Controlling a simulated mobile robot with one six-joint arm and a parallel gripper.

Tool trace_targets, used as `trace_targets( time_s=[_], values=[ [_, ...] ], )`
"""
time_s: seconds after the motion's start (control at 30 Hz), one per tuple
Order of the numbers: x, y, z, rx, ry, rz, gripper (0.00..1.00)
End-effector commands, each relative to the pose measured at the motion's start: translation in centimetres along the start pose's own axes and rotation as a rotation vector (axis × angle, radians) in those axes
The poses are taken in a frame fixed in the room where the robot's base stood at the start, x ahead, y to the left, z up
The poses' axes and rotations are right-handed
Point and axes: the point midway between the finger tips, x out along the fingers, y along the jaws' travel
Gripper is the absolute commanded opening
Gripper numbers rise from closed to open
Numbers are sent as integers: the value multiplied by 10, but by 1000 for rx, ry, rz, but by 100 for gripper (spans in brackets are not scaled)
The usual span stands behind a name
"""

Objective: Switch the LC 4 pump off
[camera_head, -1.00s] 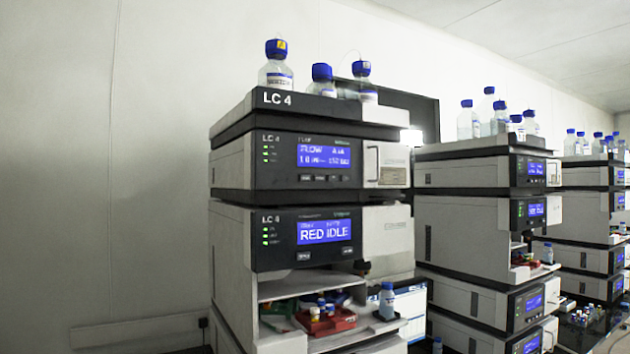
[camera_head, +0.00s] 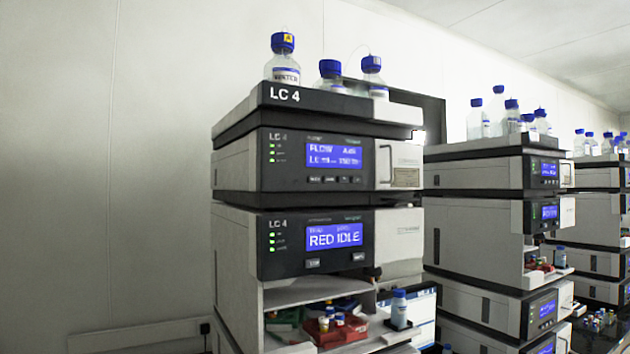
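The LC 4 stack stands in the middle of the view. Its pump module (camera_head: 282,172) is the upper unit with a lit blue display (camera_head: 334,155) reading FLOW and small digits. A row of small dark buttons (camera_head: 330,180) sits below that display, and green lights glow at its left. The module below (camera_head: 284,249), also marked LC 4, has a blue display (camera_head: 333,237) reading RED IDLE. My gripper is not in view.
Bottles with blue caps (camera_head: 283,60) stand in the top tray (camera_head: 300,97). An open bay below holds a red vial rack (camera_head: 335,331), and a bottle (camera_head: 399,310) stands at its right. More stacks (camera_head: 480,180) recede to the right. A bare wall (camera_head: 100,180) fills the left.

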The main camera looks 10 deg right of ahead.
Motion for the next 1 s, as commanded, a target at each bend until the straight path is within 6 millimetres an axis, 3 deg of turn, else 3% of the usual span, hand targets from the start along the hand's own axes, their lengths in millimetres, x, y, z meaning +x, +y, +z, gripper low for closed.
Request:
trace_targets(
  time_s=[0.33,0.53,1.0],
  values=[
    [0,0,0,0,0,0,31],
    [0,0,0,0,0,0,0],
    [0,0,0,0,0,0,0]
  ],
)
